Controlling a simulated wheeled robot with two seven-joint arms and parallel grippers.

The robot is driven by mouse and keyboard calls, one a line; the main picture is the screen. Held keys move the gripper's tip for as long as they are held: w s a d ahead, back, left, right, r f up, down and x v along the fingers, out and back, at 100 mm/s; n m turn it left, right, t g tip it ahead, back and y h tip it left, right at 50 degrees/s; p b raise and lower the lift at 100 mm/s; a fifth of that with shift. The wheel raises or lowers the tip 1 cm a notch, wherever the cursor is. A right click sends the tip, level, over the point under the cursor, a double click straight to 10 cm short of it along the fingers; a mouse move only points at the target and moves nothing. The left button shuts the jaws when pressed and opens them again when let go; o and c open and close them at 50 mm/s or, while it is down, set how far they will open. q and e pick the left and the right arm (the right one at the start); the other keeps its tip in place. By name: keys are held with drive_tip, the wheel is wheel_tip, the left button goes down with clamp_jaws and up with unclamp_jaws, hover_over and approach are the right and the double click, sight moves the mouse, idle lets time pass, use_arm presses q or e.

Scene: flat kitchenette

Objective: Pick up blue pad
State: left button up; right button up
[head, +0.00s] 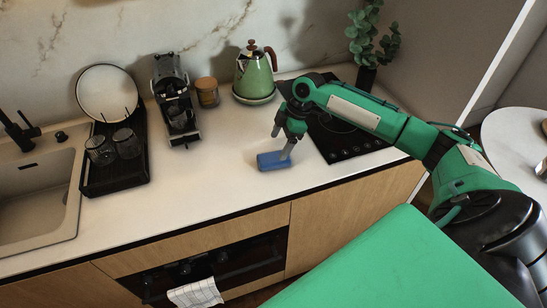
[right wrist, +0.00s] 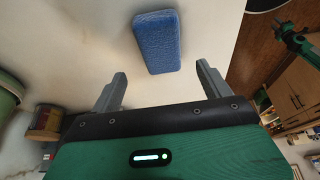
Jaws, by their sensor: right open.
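The blue pad (head: 272,161) lies flat on the white countertop, left of the cooktop. My right gripper (head: 283,145) is above and close to it, pointing down, with its fingers apart. In the right wrist view the blue pad (right wrist: 157,41) lies beyond the tips of the open right gripper (right wrist: 160,80), roughly between the lines of the two fingers. Nothing is between the fingers.
A green kettle (head: 254,76) and a black cooktop (head: 345,137) stand near my right arm. A coffee machine (head: 175,100), a brown jar (head: 207,92) and a dish rack (head: 112,175) with glasses are further left. The counter left of the pad is clear.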

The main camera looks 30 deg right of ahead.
sight(275, 157)
drive_tip(key=shift+f, duration=0.25)
drive_tip(key=shift+p+x, duration=0.8)
drive_tip(key=p+x, duration=0.1)
drive_tip(key=x, duration=0.2)
drive_tip(key=shift+s+d+f, duration=0.1)
drive_tip(key=shift+s+f, duration=0.05)
drive_tip(key=shift+f, duration=0.05)
use_arm(q)
drive_tip(key=r, duration=0.1)
drive_tip(key=w+r, duration=0.1)
drive_tip(key=shift+w+r, duration=0.3)
drive_tip(key=shift+r, duration=0.05)
use_arm(e)
drive_tip(key=shift+f, duration=0.1)
use_arm(q)
drive_tip(key=shift+r, duration=0.1)
use_arm(e)
drive_tip(key=shift+f, duration=0.25)
drive_tip(key=c, duration=1.1)
use_arm(q)
drive_tip(key=shift+w, duration=0.1)
use_arm(e)
drive_tip(key=shift+o, duration=0.2)
